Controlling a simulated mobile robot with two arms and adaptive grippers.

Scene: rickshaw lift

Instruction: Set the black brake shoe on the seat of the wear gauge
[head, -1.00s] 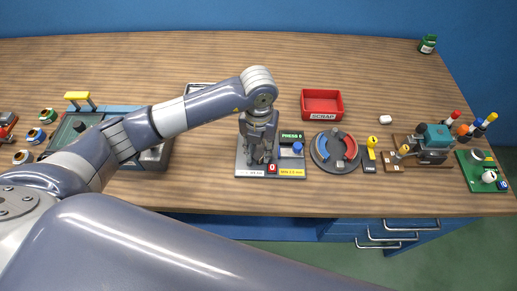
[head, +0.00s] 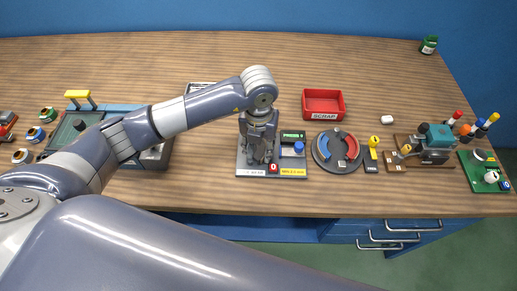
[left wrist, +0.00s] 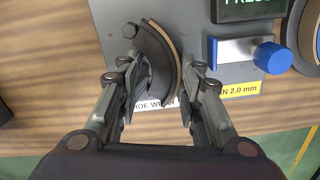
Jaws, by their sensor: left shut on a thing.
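The black brake shoe (left wrist: 165,62) is a curved dark piece with a brown lining on its outer edge. In the left wrist view it lies between the fingers of my left gripper (left wrist: 166,80), which is shut on it. The wear gauge (head: 243,167) is a grey plate with a display, a blue knob (head: 298,148) and a red 0 button (head: 273,168). My left gripper (head: 260,158) is low over the gauge's left part. The fingers and shoe hide the seat; I cannot tell whether the shoe touches it. My right gripper is not in view.
A red scrap bin (head: 323,103) stands behind the gauge. A round grey fixture (head: 322,160) with red and blue arcs is just right of it. Further right are a yellow-topped block (head: 372,154) and a teal-topped device (head: 437,137). The table behind is mostly clear.

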